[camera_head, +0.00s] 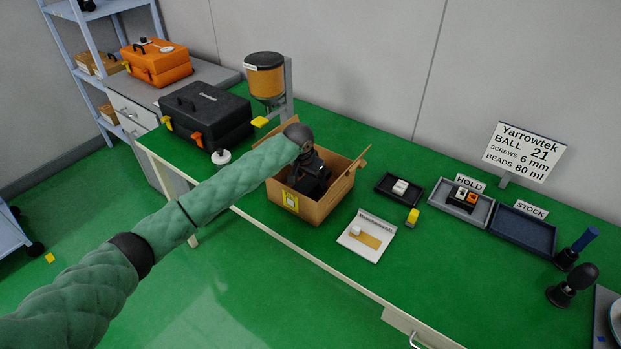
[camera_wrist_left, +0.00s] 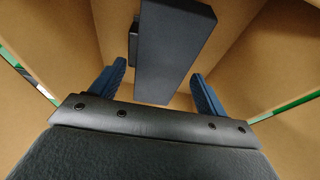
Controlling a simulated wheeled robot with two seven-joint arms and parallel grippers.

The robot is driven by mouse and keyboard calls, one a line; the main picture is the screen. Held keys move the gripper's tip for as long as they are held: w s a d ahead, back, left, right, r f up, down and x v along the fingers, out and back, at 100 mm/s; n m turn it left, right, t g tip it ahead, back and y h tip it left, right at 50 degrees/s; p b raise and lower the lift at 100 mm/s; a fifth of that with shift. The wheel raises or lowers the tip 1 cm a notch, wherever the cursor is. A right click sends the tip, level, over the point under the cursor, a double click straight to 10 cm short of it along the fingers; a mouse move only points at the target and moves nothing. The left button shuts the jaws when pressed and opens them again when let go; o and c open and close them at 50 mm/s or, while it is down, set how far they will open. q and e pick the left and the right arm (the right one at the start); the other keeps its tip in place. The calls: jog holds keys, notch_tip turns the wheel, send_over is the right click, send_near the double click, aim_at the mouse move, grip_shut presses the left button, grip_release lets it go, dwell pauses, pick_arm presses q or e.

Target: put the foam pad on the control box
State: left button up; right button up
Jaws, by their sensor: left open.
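My left gripper (camera_head: 311,184) reaches down into the open cardboard box (camera_head: 333,203) on the green bench. In the left wrist view the gripper (camera_wrist_left: 158,74) is open, with a blue finger on either side of a dark grey slab (camera_wrist_left: 175,45). The slab looks like the foam pad, but I cannot be sure. Gaps show between it and the fingers. A smaller black piece (camera_wrist_left: 134,42) shows beside the slab, partly hidden. A small black box with white and orange parts (camera_head: 465,199), possibly the control box, sits in the HOLD tray (camera_head: 443,205). My right gripper is not in view.
A small black tray (camera_head: 382,190) with white pieces, a yellow block (camera_head: 413,217) and a white board (camera_head: 352,245) lie right of the cardboard box. An empty STOCK tray (camera_head: 522,232) is farther right. A hopper (camera_head: 266,80) and black case (camera_head: 205,112) stand left.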

pick_arm(q)
jog(key=b+v, duration=0.2)
jog(key=v, duration=0.9)
jog(key=shift+r+b, duration=0.3)
jog(key=shift+b, duration=0.1)
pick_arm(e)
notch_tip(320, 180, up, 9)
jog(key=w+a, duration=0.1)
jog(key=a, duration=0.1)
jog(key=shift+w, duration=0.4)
pick_arm(q)
jog(key=shift+s, duration=0.15)
